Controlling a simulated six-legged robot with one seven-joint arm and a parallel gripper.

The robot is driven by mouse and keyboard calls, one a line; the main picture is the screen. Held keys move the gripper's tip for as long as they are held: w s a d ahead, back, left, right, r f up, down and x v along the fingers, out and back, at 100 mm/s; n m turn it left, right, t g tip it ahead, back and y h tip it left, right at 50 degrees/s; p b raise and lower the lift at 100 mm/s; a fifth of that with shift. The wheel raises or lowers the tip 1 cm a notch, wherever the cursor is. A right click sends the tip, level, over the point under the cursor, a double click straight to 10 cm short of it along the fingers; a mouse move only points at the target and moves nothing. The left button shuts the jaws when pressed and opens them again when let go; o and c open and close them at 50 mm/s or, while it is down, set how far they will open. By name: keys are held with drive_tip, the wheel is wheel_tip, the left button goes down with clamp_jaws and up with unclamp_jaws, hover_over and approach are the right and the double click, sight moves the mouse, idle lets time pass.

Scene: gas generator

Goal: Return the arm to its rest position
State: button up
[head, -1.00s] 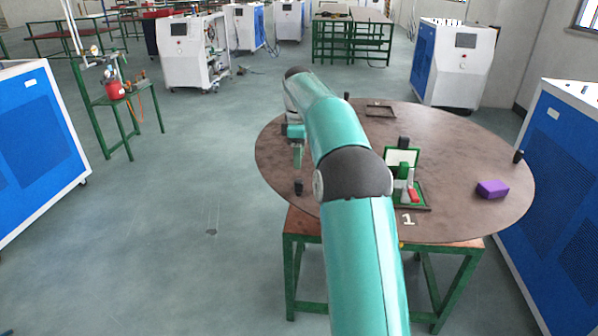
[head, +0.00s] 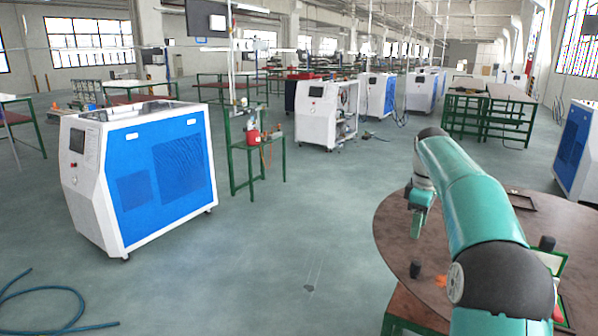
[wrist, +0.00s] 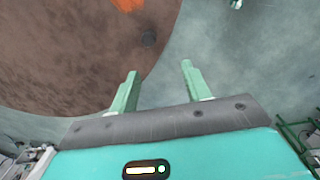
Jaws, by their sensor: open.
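My teal arm (head: 478,205) reaches out over the left side of the round brown table (head: 395,235) in the head view. My gripper (head: 416,228) is at its far end, pointing down near the table's left edge. In the wrist view my gripper (wrist: 160,70) shows two green fingers spread apart, with nothing between them. The table's curved edge (wrist: 155,75) passes below the fingers, with the floor beyond it.
A small dark cylinder (head: 416,269) and an orange piece (head: 440,281) are on the table near my gripper. A dark frame (head: 521,202) lies farther back. A blue-and-white machine (head: 140,175) stands left. The floor between is open; a blue hose (head: 45,292) lies front left.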

drive_tip(key=s+a+r+m+t, duration=0.1)
drive_tip(key=s+a+r+m, duration=0.2)
drive_tip(key=s+a, duration=0.4)
drive_tip(key=s+a+r+m+t, duration=0.1)
drive_tip(key=s+a+r+m, duration=0.15)
drive_tip(key=s+a, duration=0.55)
drive_tip(key=s+a+f+m+t, duration=0.1)
drive_tip(key=s+f, duration=0.4)
drive_tip(key=s, duration=0.5)
drive_tip(key=s+a+f+m+t, duration=0.2)
drive_tip(key=s+f+m, duration=0.2)
drive_tip(key=s, duration=0.6)
drive_tip(key=shift+s+f, duration=0.3)
drive_tip(key=shift+f, duration=0.25)
